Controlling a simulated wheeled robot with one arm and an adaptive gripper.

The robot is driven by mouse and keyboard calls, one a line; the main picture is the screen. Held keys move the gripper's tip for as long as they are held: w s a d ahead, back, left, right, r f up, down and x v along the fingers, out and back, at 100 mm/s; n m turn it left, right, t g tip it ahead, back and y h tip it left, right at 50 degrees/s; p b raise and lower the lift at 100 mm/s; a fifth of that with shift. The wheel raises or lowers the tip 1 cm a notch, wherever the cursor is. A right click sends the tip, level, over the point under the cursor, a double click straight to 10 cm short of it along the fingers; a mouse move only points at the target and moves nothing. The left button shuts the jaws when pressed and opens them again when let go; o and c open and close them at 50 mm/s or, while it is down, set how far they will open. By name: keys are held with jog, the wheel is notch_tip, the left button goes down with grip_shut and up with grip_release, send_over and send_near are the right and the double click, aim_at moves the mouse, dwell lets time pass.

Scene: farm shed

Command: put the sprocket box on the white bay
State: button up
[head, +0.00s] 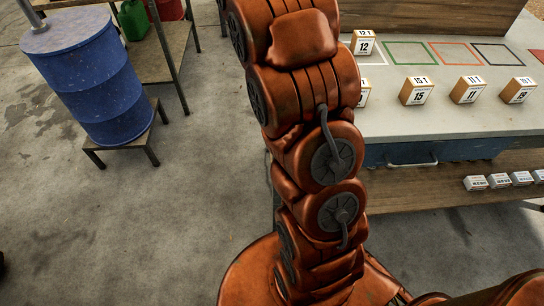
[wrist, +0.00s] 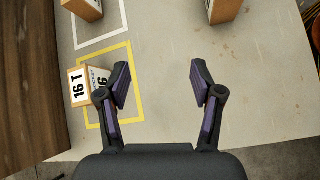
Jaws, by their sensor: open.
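My gripper (wrist: 160,82) is open and empty in the wrist view, with bare bench top between its fingers. A sprocket box (wrist: 78,88) marked 16 T sits at the left of the yellow-outlined bay, left of my gripper and partly behind its left finger. The white bay (wrist: 104,45) is an outline beyond the yellow one; it also shows in the head view (head: 386,55). A box (head: 364,47) marked 12 T stands at the white bay's left in the head view. My arm hides my gripper in the head view.
Green, orange and dark bays continue right along the bench (head: 450,125). A front row holds a box marked 15 (head: 417,93), others to its right, and one partly hidden by my arm. Small labelled boxes (head: 500,180) are on the shelf below. A blue barrel (head: 95,85) stands left.

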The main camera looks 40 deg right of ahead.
jog(key=s+a+f+m+y, duration=0.2)
jog(key=s+a, duration=0.6)
jog(key=a, duration=0.2)
jog(key=s+a+f+m+t+y, duration=0.1)
jog(key=s+a+f+m+y, duration=0.1)
jog(key=s+a, duration=0.7)
jog(key=s+a+f+m+t+y, duration=0.1)
jog(key=s+a+m+y, duration=0.3)
jog(key=s+a, duration=0.5)
jog(key=a+f, duration=0.1)
jog(key=a, duration=0.2)
jog(key=shift+s+a+f, duration=0.2)
jog(key=shift+a+f, duration=0.05)
jog(key=shift+f, duration=0.05)
jog(key=s+p+v, duration=0.2)
jog(key=p+v, duration=0.8)
jog(key=shift+r+t, duration=0.4)
jog(key=shift+r, duration=0.05)
